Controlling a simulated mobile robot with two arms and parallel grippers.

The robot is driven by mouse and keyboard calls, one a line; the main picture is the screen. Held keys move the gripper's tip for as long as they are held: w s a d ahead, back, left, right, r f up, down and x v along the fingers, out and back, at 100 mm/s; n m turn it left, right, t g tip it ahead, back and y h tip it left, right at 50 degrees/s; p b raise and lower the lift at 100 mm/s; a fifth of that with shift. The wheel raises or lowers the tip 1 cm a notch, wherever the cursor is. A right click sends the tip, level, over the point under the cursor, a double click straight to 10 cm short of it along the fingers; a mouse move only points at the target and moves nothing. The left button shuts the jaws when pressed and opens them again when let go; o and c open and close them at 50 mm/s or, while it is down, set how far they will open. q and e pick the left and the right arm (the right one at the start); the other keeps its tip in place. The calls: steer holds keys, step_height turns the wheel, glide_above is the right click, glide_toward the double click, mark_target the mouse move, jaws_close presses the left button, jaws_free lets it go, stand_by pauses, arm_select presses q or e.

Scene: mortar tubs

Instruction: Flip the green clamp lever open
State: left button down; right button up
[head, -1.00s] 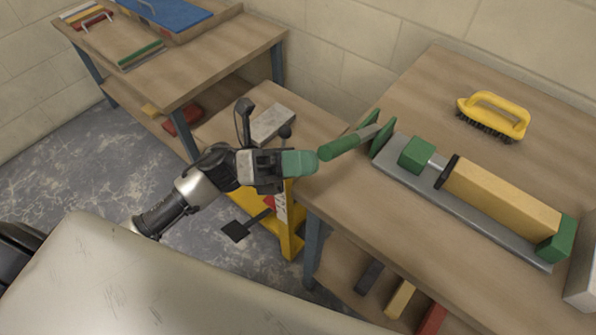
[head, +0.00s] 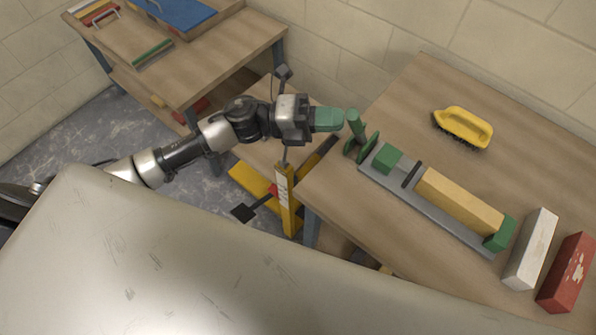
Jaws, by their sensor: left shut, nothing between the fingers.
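The green clamp lever (head: 356,126) stands nearly upright at the left end of the clamp, near the table's left edge. The clamp's grey bar (head: 430,211) lies on the right table, with a green jaw block (head: 387,158) near the lever and a green end jaw (head: 499,234) at the far end. A tan block (head: 458,202) sits between the jaws. My left gripper (head: 330,119) has green fingers, shut and empty. Its tips are just left of the lever's upper part; I cannot tell whether they touch. My right gripper is not in view.
A yellow-handled brush (head: 466,126) lies behind the clamp. A white block (head: 531,248) and a red block (head: 567,272) lie to its right. A yellow post (head: 287,200) stands left of the table (head: 400,105). Another workbench (head: 190,75) stands back left.

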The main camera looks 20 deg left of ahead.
arm_select(q)
steer(key=w+d+r+n+y+p, duration=0.2)
steer(key=w+p, duration=0.4)
steer(key=w, duration=0.3)
steer(key=shift+w+d+r+n, duration=0.25)
steer(key=shift+d+r+n, duration=0.5)
steer(key=shift+r, duration=0.2)
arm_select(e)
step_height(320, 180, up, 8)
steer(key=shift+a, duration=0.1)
arm_select(q)
steer(key=shift+a, duration=0.1)
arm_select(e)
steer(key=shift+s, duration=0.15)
